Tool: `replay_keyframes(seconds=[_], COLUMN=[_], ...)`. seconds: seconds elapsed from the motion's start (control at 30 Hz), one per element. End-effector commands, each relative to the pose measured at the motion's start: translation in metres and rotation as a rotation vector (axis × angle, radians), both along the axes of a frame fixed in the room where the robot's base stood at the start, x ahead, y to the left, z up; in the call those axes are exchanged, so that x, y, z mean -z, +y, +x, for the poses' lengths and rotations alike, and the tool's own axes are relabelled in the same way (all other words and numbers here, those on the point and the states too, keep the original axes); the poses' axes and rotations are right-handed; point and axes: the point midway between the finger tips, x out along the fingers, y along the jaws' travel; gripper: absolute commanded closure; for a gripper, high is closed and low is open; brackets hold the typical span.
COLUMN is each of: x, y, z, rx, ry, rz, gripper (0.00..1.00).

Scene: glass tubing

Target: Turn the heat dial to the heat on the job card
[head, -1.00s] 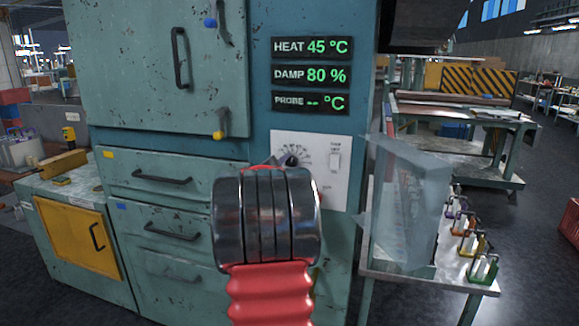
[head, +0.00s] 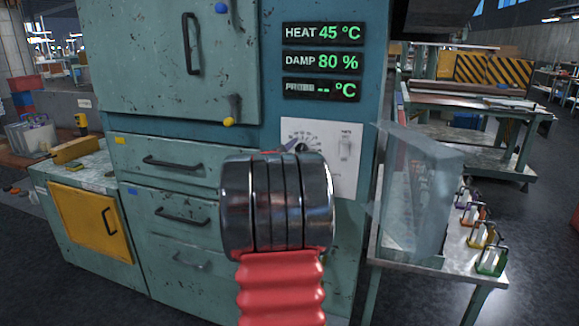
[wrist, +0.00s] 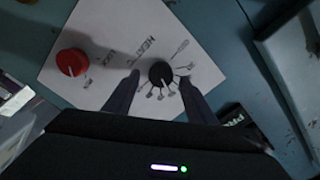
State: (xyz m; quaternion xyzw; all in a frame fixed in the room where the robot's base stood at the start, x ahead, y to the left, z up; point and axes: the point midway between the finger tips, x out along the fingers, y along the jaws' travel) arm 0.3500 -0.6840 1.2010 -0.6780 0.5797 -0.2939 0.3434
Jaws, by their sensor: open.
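The heat dial (wrist: 161,74) is a black round knob with a white pointer line, on a white panel marked HEAT with a printed scale. In the head view the panel (head: 344,178) shows on the cabinet front, and the dial (head: 301,147) is partly hidden behind my arm. My gripper (wrist: 160,82) is open in the wrist view, with one dark finger on each side of the dial; I cannot tell whether they touch it. The display (head: 323,34) reads HEAT 45 °C. I cannot make out a job card.
A red knob (wrist: 71,62) is on the same panel. Other displays read DAMP 80 % (head: 322,62) and PROBE -- °C (head: 321,90). A side table (head: 447,281) with several coloured-base pieces and a clear upright sheet (head: 418,190) stand close on the right.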

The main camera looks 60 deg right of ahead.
Motion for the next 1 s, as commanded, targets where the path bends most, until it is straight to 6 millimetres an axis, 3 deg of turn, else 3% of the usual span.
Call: replay_keyframes(seconds=[0.7, 1.0], x=[0.001, 0.002], y=[0.106, 0.122], z=[-0.016, -0.019], rx=[-0.002, 0.000], ry=[0.000, 0.000], rz=[0.002, 0.001], gripper=[0.49, 0.49])
